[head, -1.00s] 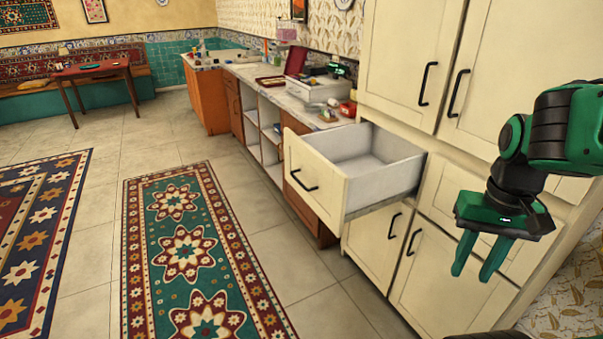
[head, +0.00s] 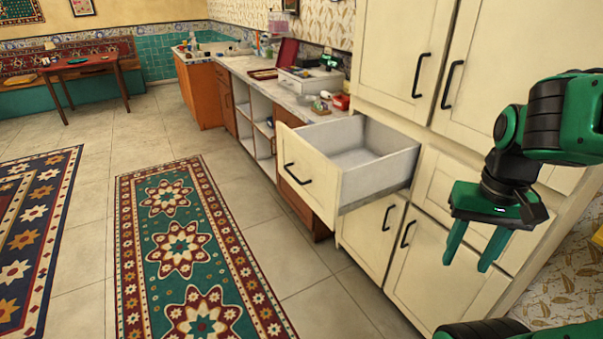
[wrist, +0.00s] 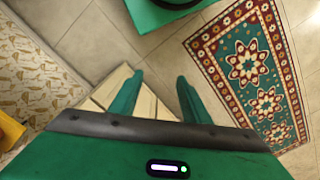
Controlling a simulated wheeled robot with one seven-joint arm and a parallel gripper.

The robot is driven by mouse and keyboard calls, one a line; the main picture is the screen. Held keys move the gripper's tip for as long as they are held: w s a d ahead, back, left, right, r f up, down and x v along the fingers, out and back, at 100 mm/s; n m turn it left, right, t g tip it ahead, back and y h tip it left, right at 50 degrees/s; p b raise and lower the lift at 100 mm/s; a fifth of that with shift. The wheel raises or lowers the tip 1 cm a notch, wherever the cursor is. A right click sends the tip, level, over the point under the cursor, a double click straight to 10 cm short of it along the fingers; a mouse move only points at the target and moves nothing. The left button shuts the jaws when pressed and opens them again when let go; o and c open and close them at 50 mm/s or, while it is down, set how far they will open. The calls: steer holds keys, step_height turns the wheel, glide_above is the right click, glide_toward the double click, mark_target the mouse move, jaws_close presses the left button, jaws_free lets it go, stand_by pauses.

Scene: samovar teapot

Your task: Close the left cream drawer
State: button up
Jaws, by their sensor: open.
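The left cream drawer (head: 309,178) is pulled out of the tall cream cabinet in the head view. Its front panel has a black bar handle (head: 298,174), and its pale grey inside looks empty. My gripper (head: 468,256) is open and empty, pointing down, to the right of the drawer and in front of the cabinet's right part. It is apart from the drawer. In the wrist view my gripper's two green fingers (wrist: 157,95) are spread with nothing between them.
Cream cabinet doors (head: 366,240) lie below the drawer. A counter (head: 262,82) with small items runs beyond it to the left. A patterned runner rug (head: 180,250) lies on the tiled floor left of the drawer. The floor there is free of obstacles.

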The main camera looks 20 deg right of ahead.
steer(key=shift+a+r+n, duration=0.15)
steer(key=shift+r+n, duration=0.15)
steer(key=c, duration=0.5)
steer(key=w+a+n, duration=0.1)
steer(key=w, duration=0.2)
steer(key=w+a+n+t, duration=0.1)
steer(key=w, duration=0.1)
steer(key=w+a+t, duration=0.1)
steer(key=w, duration=0.2)
steer(key=shift+w+a+r+n+h, duration=0.2)
steer(key=shift+w+r+n+h, duration=0.05)
steer(key=shift+w+n+h, duration=0.15)
jaws_close()
steer(key=w+a+f+n+t+h, duration=0.1)
steer(key=w+a+f+n, duration=0.1)
steer(key=w+a, duration=0.65)
steer(key=w+a+f+n+t+h, duration=0.15)
steer(key=w+a, duration=0.35)
steer(key=w, duration=0.7)
steer(key=w+a+f+n+t+h, duration=0.1)
steer(key=w+a+f+t, duration=0.15)
steer(key=w+a, duration=0.6)
glide_toward(316, 192)
steer(key=shift+g, duration=0.4)
steer(key=shift+w+x, duration=0.25)
steer(key=shift+x, duration=1.85)
